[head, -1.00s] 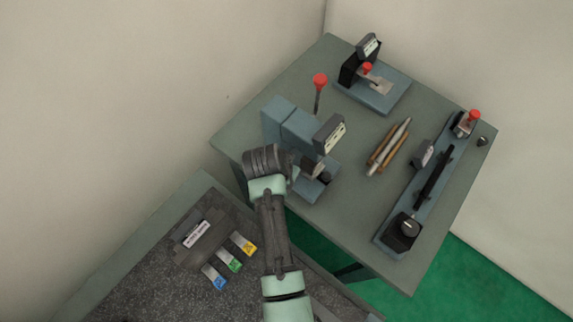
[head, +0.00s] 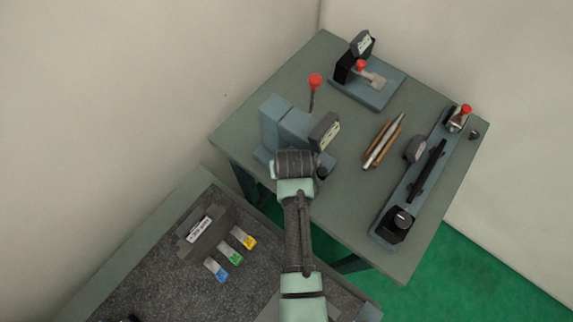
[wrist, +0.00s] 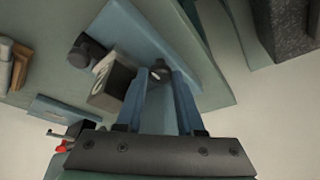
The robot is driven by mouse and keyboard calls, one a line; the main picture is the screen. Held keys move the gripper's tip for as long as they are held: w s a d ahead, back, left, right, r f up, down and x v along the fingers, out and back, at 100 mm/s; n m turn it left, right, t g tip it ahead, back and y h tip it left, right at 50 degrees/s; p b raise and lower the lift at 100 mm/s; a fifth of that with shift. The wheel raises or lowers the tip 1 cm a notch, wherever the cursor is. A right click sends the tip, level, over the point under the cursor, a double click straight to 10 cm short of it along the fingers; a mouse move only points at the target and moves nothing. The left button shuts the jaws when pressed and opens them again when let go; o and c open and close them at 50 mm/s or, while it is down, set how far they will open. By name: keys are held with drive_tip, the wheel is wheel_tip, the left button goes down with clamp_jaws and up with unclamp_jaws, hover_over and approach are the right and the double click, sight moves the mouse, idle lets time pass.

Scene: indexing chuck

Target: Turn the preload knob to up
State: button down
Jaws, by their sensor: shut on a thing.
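In the wrist view the two blue fingers of my gripper (wrist: 160,84) reach up to a small dark knob (wrist: 159,68) and are shut on it. The knob is on the blue-grey indexing fixture (wrist: 140,28); I cannot read any label or mark on it. In the head view my wrist (head: 295,165) covers the near side of the fixture (head: 272,125), and the fingers and held knob are hidden. A second dark round part (wrist: 84,52) stands beside a grey block with a pale round face (wrist: 116,82).
A red-topped lever (head: 315,81) stands up behind the fixture. Coloured tags (head: 230,254) lie on the near bench.

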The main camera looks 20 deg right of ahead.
idle(0.3)
drive_tip(key=c, duration=0.8)
unclamp_jaws()
drive_tip(key=shift+r, duration=0.1)
drive_tip(key=b+v, duration=0.1)
drive_tip(key=v, duration=1.1)
drive_tip(key=shift+s+r, duration=0.1)
drive_tip(key=shift+r, duration=0.3)
